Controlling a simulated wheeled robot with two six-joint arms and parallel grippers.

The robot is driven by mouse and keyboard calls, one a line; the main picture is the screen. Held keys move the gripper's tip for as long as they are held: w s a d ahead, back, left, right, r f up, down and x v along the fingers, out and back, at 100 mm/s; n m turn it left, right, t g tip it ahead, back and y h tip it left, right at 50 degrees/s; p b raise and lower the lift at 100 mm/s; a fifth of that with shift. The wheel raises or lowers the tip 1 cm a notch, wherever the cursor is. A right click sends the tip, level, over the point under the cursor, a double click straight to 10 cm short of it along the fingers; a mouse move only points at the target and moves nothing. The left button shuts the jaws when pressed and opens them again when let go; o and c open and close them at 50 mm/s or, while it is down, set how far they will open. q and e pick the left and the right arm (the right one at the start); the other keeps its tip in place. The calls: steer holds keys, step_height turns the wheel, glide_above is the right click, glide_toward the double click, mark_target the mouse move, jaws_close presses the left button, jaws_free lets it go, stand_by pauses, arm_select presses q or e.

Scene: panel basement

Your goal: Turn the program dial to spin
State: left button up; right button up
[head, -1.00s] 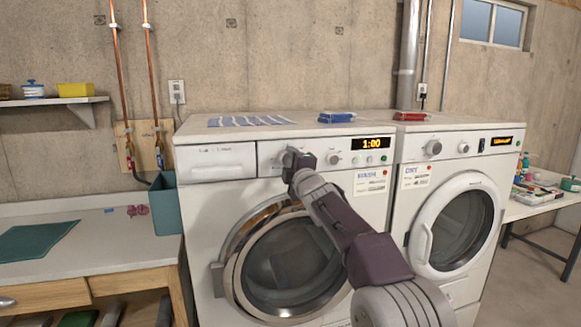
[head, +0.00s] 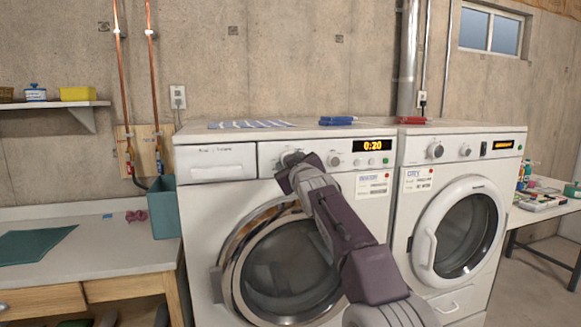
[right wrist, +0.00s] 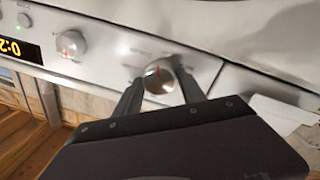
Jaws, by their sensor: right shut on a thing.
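The washer (head: 215,230) stands in the middle of the head view, with its display (head: 372,146) reading 0:20. The program dial (head: 291,157) is on its front panel, mostly covered by my right gripper (head: 288,166). In the right wrist view the silver program dial (right wrist: 161,82) sits between the two fingers of my right gripper (right wrist: 156,90), which is shut on it. A red mark shows on the dial's face. The printing around the dial is too small to read. My left gripper is not in view.
A smaller knob (head: 333,160) and several buttons sit right of the dial. A dryer (head: 415,215) stands beside the washer. A cloth (head: 250,124) and a blue item (head: 336,120) lie on the washer top. A counter (head: 100,260) is at left.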

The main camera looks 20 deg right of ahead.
steer(key=shift+m+g+y+p, duration=0.4)
steer(key=shift+m+p, duration=0.9)
steer(key=shift+m, duration=3.8)
steer(key=shift+m+g+y+p, duration=0.35)
steer(key=shift+m+p, duration=0.95)
steer(key=shift+m, duration=3.8)
steer(key=shift+f+m, duration=0.1)
steer(key=shift+m, duration=0.2)
steer(key=o, duration=1.4)
steer(key=shift+c, duration=0.2)
steer(key=s+r+b, duration=0.1)
steer(key=s+b, duration=0.2)
steer(key=s, duration=0.6)
steer(key=shift+d, duration=0.2)
